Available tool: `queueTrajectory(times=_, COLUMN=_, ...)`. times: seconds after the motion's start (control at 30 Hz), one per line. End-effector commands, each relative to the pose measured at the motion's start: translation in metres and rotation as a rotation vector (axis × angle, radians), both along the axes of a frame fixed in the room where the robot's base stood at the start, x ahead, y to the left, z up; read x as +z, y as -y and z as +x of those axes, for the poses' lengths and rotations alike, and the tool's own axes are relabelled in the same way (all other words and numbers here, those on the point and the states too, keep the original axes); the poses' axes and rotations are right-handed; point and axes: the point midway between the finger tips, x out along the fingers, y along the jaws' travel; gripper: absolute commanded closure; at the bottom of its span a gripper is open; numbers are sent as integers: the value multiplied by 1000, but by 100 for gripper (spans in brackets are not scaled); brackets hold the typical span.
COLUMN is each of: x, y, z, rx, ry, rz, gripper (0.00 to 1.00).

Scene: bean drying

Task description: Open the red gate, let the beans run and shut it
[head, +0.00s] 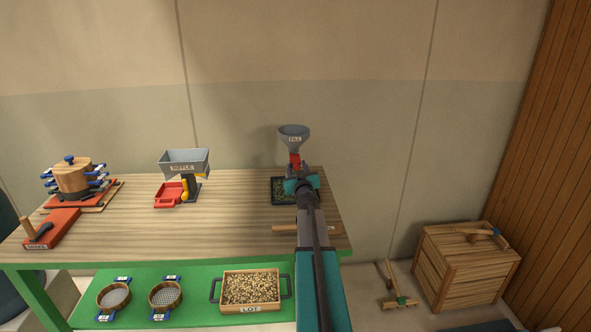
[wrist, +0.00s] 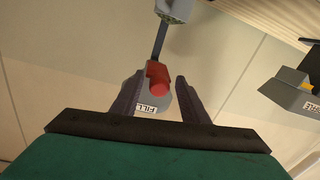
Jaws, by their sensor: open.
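The grey funnel marked FILL (head: 293,138) stands at the back right of the table. It also shows upside down in the wrist view (wrist: 155,107). The red gate (head: 294,159) is just below the funnel. In the wrist view the red gate (wrist: 158,74) appears between the two fingertips, with a round red end facing me. My gripper (wrist: 158,84) is open, one finger on each side of the red gate; I cannot tell whether either finger touches it. In the head view my gripper (head: 299,182) partly hides the gate's lower part. A dark tray (head: 276,201) sits below, partly hidden by my arm.
A grey RIFFLE hopper (head: 185,160) with a red tray (head: 168,197) stands mid-table. A wooden pot (head: 73,180) and a red block (head: 52,229) are at left. A LOT box (head: 250,309) and sieves (head: 115,297) lie on the green shelf. A crate (head: 465,265) stands at right.

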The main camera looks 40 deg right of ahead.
Motion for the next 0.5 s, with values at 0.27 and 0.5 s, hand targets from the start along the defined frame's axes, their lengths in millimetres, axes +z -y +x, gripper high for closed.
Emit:
queueTrajectory(times=0.27, x=0, y=1, z=1, rx=-1, ry=0, rz=0, gripper=59)
queueTrajectory(times=0.5, x=0, y=2, z=1, rx=-1, ry=0, rz=0, gripper=85)
